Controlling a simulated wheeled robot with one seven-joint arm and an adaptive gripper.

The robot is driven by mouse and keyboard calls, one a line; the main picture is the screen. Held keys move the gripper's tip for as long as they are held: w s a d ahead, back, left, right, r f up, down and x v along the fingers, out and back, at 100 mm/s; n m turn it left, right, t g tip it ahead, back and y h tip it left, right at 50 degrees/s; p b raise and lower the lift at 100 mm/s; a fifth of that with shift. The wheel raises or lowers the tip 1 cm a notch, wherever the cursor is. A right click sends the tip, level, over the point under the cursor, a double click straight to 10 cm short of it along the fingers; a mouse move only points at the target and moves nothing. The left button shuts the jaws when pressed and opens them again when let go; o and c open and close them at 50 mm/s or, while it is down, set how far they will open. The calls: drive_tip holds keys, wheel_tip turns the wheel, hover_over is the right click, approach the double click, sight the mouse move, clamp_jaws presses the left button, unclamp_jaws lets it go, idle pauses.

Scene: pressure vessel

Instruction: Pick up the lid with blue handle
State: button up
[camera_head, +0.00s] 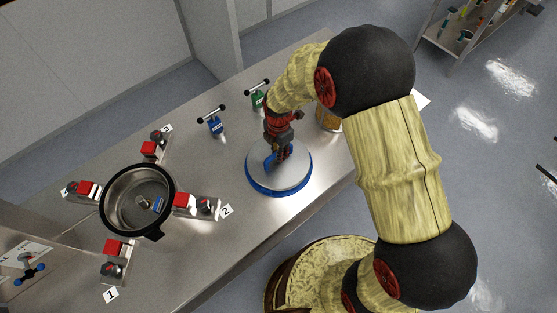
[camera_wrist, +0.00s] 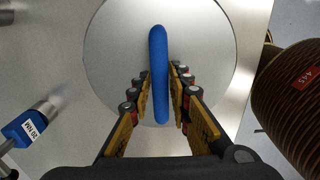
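The lid (camera_head: 298,178) is a round grey disc with a blue rim, lying on the metal table to the right of the open vessel (camera_head: 108,205). Its blue handle (camera_wrist: 158,75) is a long bar across its middle, upright in the wrist view. My gripper (camera_head: 283,153) is over the lid from above. In the wrist view my gripper (camera_wrist: 160,100) has its two fingers on either side of the handle, with a narrow gap visible at least on the left. The fingers look open. In the head view my gripper partly hides the handle.
Red clamps (camera_head: 183,200) surround the vessel. A blue torque tool (camera_head: 215,126) and a green one (camera_head: 258,100) stand behind the lid. A brown ribbed cylinder (camera_wrist: 290,100) stands to the right of the lid. The table's front edge is near the lid.

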clamp_jaws()
idle(0.7)
drive_tip(key=shift+w+r, duration=0.15)
drive_tip(key=shift+w, duration=0.05)
